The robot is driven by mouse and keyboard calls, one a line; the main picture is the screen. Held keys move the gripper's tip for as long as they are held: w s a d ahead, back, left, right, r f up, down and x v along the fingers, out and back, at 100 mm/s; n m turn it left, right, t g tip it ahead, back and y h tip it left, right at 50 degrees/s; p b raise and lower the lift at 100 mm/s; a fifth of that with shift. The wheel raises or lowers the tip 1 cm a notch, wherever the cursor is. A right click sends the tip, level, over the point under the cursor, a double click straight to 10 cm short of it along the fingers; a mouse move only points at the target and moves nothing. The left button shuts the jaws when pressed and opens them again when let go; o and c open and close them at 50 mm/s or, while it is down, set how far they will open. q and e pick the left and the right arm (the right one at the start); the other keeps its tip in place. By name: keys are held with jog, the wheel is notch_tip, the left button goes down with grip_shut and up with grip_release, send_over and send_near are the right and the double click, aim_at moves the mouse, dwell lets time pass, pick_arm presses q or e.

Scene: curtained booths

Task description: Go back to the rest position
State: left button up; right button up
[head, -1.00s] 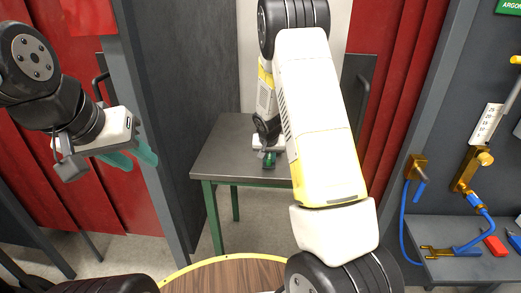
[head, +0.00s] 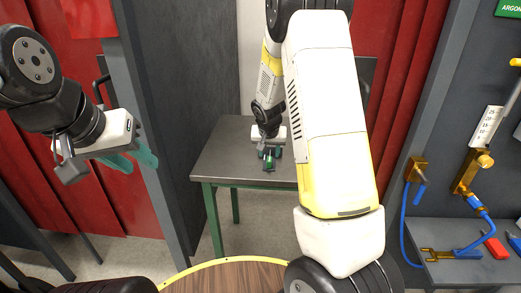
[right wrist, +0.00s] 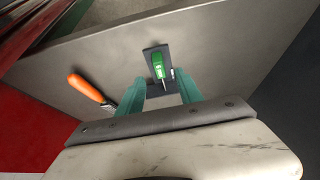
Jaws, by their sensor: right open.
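My right gripper (head: 269,155) is open over the grey table in the booth. Its two teal fingers (right wrist: 158,92) stand apart in the right wrist view with nothing between them. Just beyond the fingertips in that view, a green-handled tool (right wrist: 157,64) lies on a small dark block (right wrist: 150,52). The gap between tool and fingers is hard to judge. My left gripper (head: 132,160) hangs at the left in front of the red curtain, its teal fingers apart and empty.
The grey table (head: 222,165) has green legs. An orange-handled tool (right wrist: 86,86) lies on it, left of the dark block. Grey partition walls (head: 185,90) flank the booth. At right, a shelf (head: 475,270) holds several tools. A round wooden table (head: 225,277) is at the bottom.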

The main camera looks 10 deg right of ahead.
jog(key=s+a+r+n+y, duration=0.2)
jog(key=s+r+y, duration=0.1)
jog(key=s+r, duration=1.85)
jog(key=s+a+r+n+t, duration=0.1)
jog(key=s+a, duration=0.1)
jog(key=s, duration=0.8)
jog(key=shift+s+a+n+y, duration=0.15)
jog(key=shift+s+n+y, duration=0.15)
jog(key=shift+n, duration=0.1)
